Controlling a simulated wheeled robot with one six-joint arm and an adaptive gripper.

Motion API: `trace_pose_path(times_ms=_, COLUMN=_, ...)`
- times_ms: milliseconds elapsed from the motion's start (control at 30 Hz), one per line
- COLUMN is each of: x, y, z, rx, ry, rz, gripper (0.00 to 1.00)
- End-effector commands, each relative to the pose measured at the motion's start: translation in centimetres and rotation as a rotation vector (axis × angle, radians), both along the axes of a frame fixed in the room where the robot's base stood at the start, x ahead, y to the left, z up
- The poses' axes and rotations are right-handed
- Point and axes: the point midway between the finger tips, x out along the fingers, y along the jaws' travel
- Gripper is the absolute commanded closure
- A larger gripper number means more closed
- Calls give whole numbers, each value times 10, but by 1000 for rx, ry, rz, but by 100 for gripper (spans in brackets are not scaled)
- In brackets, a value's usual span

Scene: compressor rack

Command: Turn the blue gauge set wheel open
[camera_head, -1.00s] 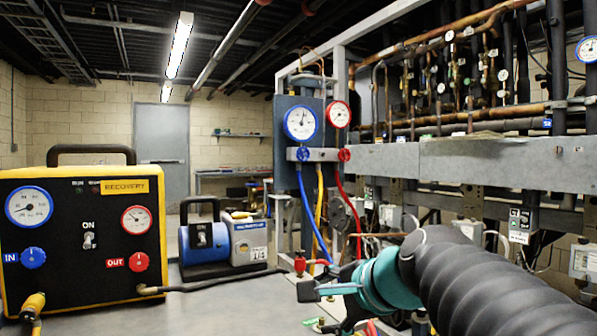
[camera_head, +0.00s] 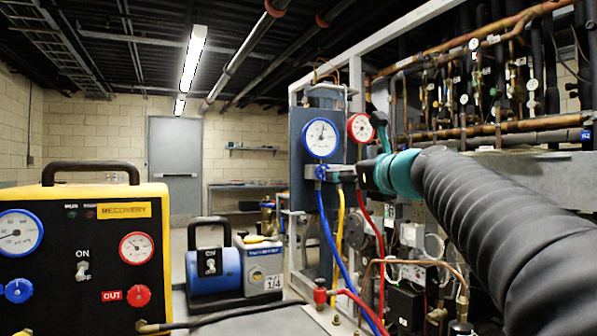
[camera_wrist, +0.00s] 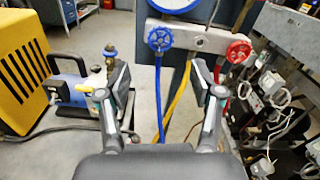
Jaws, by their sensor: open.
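The blue wheel (camera_head: 321,172) sits on the gauge set manifold below the blue-rimmed gauge (camera_head: 320,138). In the wrist view the blue wheel (camera_wrist: 159,38) shows whole, with spokes, on the pale manifold block (camera_wrist: 195,38). My gripper (camera_wrist: 160,78) is open and empty, one finger to each side of the picture. The wheel lies ahead of the fingertips, roughly midway between them, and looks apart from them. In the head view my gripper hides part of the manifold and the red wheel. The red wheel (camera_wrist: 238,52) shows right of the blue one in the wrist view.
Blue (camera_head: 331,235), yellow (camera_head: 339,235) and red hoses hang below the manifold. A red-rimmed gauge (camera_head: 361,128) is close to my gripper. The yellow recovery unit (camera_head: 160,190) and blue vacuum pump (camera_head: 215,268) stand to the left. Pipes and rack fill the right.

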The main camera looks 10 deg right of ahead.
Motion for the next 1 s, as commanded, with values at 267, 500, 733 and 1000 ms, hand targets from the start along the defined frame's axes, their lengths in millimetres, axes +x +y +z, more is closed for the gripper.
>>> trace_pose_path(times_ms=267, x=49, y=15, z=0, rx=-2, ry=2, rz=0, gripper=34)
trace_pose_path(times_ms=500, x=73, y=21, z=1, rx=-2, ry=0, rz=-4, gripper=34)
trace_pose_path(times_ms=733, x=78, y=23, z=0, rx=-2, ry=0, rz=-4, gripper=34)
trace_pose_path(times_ms=1000, x=77, y=23, z=0, rx=-2, ry=0, rz=-4, gripper=62)
